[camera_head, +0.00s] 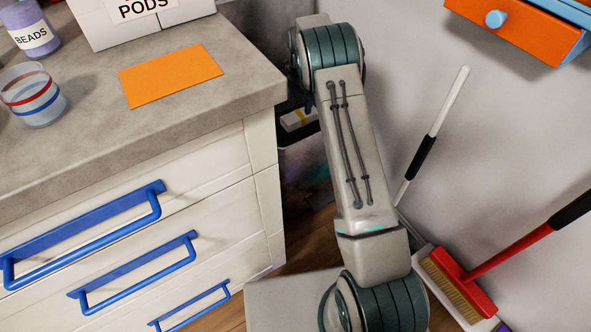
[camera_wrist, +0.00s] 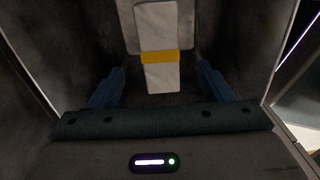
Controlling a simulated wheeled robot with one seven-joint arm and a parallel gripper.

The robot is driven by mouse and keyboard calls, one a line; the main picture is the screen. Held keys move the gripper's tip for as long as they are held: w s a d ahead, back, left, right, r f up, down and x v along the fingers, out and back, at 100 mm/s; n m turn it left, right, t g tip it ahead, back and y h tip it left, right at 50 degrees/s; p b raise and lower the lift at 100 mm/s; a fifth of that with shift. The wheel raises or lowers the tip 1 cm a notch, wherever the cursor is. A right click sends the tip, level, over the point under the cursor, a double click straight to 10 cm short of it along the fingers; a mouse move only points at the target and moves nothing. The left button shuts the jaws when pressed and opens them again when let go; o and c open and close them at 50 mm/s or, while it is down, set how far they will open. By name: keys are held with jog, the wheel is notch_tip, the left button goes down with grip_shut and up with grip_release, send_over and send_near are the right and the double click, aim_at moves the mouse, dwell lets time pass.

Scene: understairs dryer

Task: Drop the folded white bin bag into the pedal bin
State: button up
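The folded white bin bag (camera_wrist: 160,76) with a yellow band shows at the top middle of the wrist view. My gripper (camera_wrist: 161,68) is open, with one blue finger on each side of the bag and a visible gap to it on both sides. Dark walls with pale edges, seemingly the pedal bin's inside (camera_wrist: 60,45), surround them. In the head view the dark pedal bin (camera_head: 304,170) stands between the drawers and my arm, mostly hidden. A small white and yellow piece, seemingly the bag (camera_head: 297,120), shows near its top. My arm hides my gripper there.
A counter (camera_head: 235,85) with blue-handled drawers (camera_head: 120,215) stands left of my arm. It carries an orange sheet (camera_head: 170,75), a PODS box (camera_head: 140,22), a cup (camera_head: 33,97) and a BEADS bottle (camera_head: 30,30). A red brush (camera_head: 465,285) leans at the right wall.

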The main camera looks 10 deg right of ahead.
notch_tip(320, 180, up, 14)
jog(key=p, duration=0.4)
jog(key=shift+f, duration=0.1)
dwell(0.5)
